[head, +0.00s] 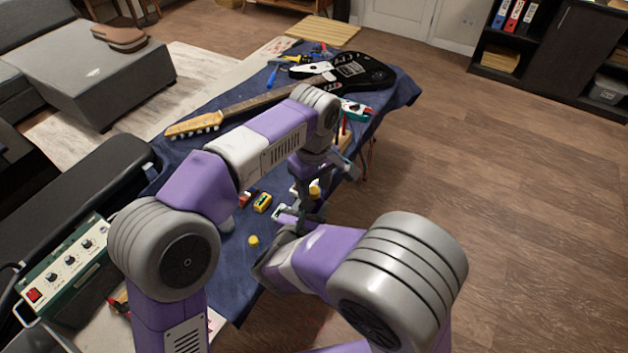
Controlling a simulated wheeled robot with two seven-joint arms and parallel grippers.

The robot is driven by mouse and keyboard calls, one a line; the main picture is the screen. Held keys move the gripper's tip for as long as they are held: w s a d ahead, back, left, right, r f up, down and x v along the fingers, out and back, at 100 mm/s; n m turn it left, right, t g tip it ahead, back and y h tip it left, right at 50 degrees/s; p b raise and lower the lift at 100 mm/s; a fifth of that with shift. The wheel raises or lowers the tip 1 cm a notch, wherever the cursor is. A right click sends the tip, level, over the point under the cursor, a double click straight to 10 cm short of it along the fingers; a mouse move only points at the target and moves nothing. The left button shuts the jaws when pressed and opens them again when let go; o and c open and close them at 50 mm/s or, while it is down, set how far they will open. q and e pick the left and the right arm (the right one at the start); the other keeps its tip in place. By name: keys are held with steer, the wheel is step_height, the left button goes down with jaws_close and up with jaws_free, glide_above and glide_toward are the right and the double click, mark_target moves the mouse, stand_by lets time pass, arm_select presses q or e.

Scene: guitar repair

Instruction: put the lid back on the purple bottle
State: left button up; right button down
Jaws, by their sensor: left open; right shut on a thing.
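My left gripper (318,184) reaches over the table from the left arm, pointing down, with its fingers apart. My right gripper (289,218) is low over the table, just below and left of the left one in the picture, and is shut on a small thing. A pale purple patch (287,213) shows at its fingers; I cannot tell whether it is the purple bottle, its lid or part of the gripper. A small yellow round piece (253,240) lies on the blue cloth to the left. Another yellow piece (314,192) shows beside the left gripper. The arms hide much of this area.
The blue cloth (230,262) covers the table. A yellow block (262,203) lies left of the grippers. A black guitar (366,72) with a wooden neck (245,104) lies across the far part, near tools. A green control box (72,262) stands at left.

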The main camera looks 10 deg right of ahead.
arm_select(q)
jaws_close()
steer(key=m, duration=0.9)
steer(key=shift+m, duration=0.4)
steer(key=m, duration=1.1)
steer(key=shift+o, duration=0.4)
jaws_free()
steer(key=shift+r, duration=2.25)
